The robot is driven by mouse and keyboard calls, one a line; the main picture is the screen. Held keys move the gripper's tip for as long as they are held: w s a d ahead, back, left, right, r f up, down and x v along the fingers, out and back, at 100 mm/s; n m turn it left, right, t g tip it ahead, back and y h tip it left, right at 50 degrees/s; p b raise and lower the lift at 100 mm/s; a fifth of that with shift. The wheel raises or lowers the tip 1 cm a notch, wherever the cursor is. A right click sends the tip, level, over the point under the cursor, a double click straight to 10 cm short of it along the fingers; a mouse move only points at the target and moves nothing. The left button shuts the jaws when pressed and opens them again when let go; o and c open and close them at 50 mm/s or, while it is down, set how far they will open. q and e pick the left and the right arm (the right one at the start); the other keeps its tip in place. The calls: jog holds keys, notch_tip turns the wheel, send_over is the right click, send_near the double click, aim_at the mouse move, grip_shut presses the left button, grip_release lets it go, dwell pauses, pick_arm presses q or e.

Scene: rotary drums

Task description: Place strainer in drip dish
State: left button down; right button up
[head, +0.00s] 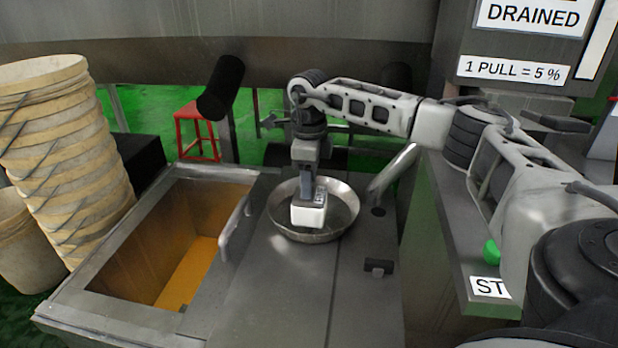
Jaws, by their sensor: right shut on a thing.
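A round, shallow metal dish (281,219) sits on the grey metal top in the middle of the head view. My right gripper (308,213) reaches down over the middle of this dish, and its pale end is inside the outline of the rim. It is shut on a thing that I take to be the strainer. The gripper hides most of that thing, and I cannot clearly tell the strainer from the dish or whether the two touch. My left gripper is not in view.
An open bin (97,287) with an orange floor lies left of the dish, with a curved handle (235,228) between them. A slanted metal tube (393,173) stands right of the dish. Stacked buckets (66,150) stand at far left. A grey cabinet (455,240) is at right.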

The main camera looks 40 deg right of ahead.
jog(key=o, duration=1.3)
jog(key=shift+f, duration=0.1)
jog(key=shift+o, duration=0.2)
notch_tip(320, 180, up, 12)
jog(key=p, duration=0.1)
jog(key=shift+r, duration=0.2)
jog(key=shift+f, duration=0.1)
